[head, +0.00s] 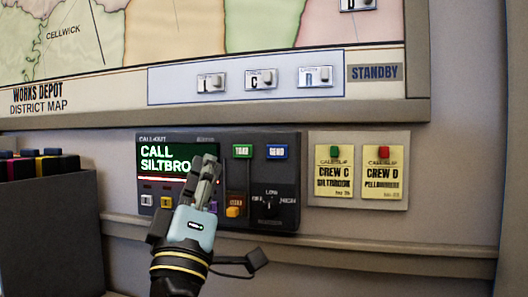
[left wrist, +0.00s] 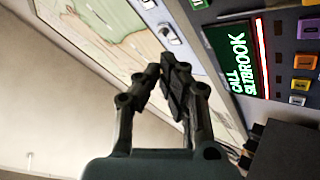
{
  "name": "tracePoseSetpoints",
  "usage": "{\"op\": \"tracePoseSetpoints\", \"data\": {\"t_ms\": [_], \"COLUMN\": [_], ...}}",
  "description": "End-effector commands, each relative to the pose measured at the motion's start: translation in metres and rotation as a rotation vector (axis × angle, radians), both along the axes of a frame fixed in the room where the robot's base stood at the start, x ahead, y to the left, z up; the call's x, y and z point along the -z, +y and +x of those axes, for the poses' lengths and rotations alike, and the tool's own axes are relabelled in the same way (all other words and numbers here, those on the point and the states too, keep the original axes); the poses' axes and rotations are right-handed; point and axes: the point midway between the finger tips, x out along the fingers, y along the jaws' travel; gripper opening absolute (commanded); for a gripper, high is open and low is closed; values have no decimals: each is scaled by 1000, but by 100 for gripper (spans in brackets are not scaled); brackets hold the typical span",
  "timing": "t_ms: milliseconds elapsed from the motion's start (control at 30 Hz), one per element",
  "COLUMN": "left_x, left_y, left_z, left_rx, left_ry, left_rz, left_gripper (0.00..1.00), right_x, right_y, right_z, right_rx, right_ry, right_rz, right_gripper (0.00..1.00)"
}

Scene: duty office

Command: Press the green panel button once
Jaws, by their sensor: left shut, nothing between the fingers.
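The green panel button (head: 242,151) sits in the top row of the dark call-out panel (head: 290,188), just right of its screen (head: 150,159). The screen reads "CALL SILTBRO…", its end covered by my left gripper (head: 209,165). My left gripper is shut and empty, its fingers pointing up in front of the screen's right edge. The fingertips appear left of and slightly below the green button; I cannot tell their distance from the panel. In the left wrist view, the closed fingers (left wrist: 174,75) show with the lit screen (left wrist: 236,60) to their right. My right gripper is out of view.
A blue button (head: 277,152) is right of the green one; an orange button (head: 234,212) and a rotary knob (head: 268,205) lie below. Two yellow call slips (head: 334,178) (head: 382,180) hang at right. A dark bin (head: 50,215) stands at left. The district map (head: 170,40) is above.

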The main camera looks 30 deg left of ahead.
Motion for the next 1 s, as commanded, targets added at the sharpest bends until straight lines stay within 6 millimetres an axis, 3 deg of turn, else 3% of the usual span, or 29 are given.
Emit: {"op": "tracePoseSetpoints", "data": {"t_ms": [133, 567, 767, 1000], "left_x": [-20, -20, -21, -20], "left_y": [0, 0, 4, 12], "left_z": [-3, -1, 16, 50], "left_rx": [-2, -1, 1, -1], "left_ry": [-35, -36, -37, -38], "left_rz": [-9, -8, -7, -6], "left_gripper": [0, 0, 0, 0], "right_x": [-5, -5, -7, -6], "right_y": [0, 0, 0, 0], "right_z": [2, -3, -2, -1], "right_rx": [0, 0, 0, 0], "right_ry": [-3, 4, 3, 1], "right_rz": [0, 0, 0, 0], "right_gripper": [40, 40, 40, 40]}}
